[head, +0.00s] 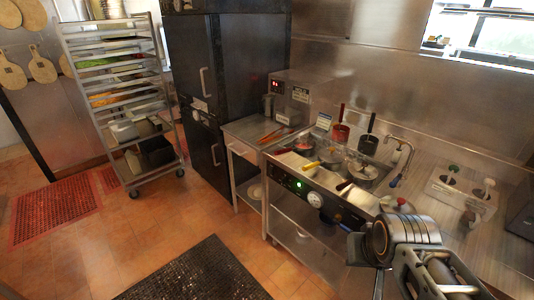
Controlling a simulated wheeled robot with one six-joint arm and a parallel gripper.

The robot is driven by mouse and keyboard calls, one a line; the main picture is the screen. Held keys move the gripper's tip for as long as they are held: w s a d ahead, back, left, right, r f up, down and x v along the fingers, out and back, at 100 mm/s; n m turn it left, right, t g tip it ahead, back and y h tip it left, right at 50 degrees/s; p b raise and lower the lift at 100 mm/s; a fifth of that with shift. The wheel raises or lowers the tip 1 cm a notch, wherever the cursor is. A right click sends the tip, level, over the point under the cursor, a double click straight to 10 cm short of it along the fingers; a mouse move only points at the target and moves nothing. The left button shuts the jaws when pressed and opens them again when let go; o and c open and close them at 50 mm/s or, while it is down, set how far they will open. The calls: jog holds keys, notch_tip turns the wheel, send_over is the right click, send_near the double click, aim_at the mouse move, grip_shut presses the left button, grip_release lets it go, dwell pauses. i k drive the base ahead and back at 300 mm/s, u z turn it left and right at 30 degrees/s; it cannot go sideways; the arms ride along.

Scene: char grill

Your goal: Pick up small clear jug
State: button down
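I cannot clearly make out a small clear jug. A small greyish upright vessel (267,104) stands on the side counter by the dark cabinet, left of the steel oven; it is too small to tell whether it is a clear jug. My gripper (364,262) is at the lower right, at the end of my arm, in front of the cooking station. It is far from that vessel. Its fingers are seen at an angle and I cannot tell whether they are open or shut. I see nothing held in it.
The cooking station (318,187) holds several pans and utensils. Red and black handled baskets (341,131) stand behind it. A clear holder with bottles (463,192) is on the right counter. A tray rack (120,90) stands left. The floor (160,245) between is open, with mats.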

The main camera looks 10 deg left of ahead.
aim_at(472, 216)
jog(key=u, duration=0.1)
jog(key=i, duration=0.5)
jog(key=z, duration=1.25)
jog(key=k, duration=1.25)
jog(key=z, duration=0.1)
jog(key=i, duration=0.4)
jog(key=z, duration=0.6)
jog(key=i, duration=1.4)
jog(key=u, duration=0.85)
